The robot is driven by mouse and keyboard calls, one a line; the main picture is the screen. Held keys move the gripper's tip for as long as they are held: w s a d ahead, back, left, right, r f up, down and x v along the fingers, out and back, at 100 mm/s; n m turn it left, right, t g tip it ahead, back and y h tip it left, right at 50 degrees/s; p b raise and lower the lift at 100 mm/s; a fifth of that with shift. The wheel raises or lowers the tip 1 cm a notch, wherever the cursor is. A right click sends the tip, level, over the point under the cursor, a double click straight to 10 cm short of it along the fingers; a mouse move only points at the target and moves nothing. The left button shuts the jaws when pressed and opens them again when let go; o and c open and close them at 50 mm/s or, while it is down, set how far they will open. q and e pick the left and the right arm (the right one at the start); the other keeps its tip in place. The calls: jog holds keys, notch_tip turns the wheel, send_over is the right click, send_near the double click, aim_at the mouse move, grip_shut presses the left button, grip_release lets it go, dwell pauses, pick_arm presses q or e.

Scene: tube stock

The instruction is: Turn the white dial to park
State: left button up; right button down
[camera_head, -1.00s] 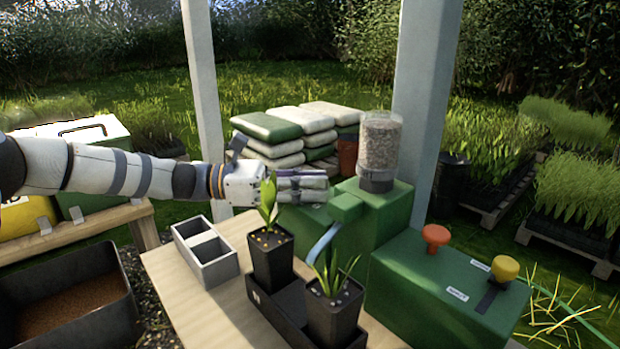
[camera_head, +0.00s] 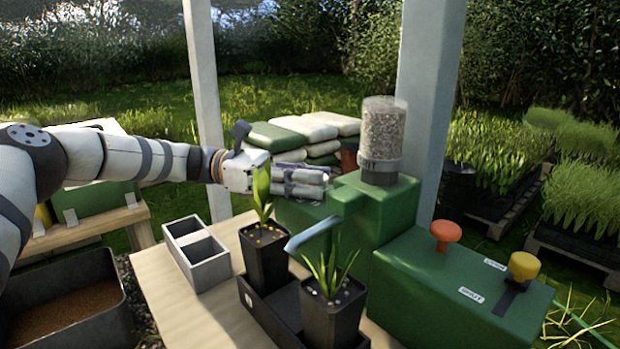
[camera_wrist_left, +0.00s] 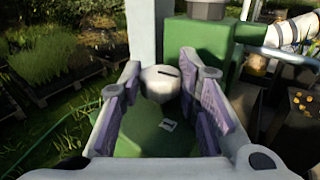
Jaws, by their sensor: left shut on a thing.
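The white dial (camera_wrist_left: 158,84) shows in the left wrist view, on the side of the green machine (camera_wrist_left: 205,38). It is round with a dark pointer line. My left gripper (camera_head: 312,182) reaches across to the machine in the head view, where it hides the dial. In the left wrist view the fingers of my left gripper (camera_wrist_left: 162,88) stand on both sides of the dial, shut on it. My right gripper is not in view.
A clear hopper of grit (camera_head: 381,135) tops the machine. Its blue-grey spout (camera_head: 312,235) reaches toward two black plant pots (camera_head: 264,258) in a dark tray. A grey divided box (camera_head: 197,257) stands left. Orange (camera_head: 445,232) and yellow (camera_head: 524,265) knobs are on a green box.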

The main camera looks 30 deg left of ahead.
pick_arm(q)
jog(key=o, duration=1.1)
jog(key=shift+a+r, duration=0.1)
jog(key=shift+o, duration=0.2)
jog(key=v, duration=1.2)
jog(key=shift+s, duration=0.1)
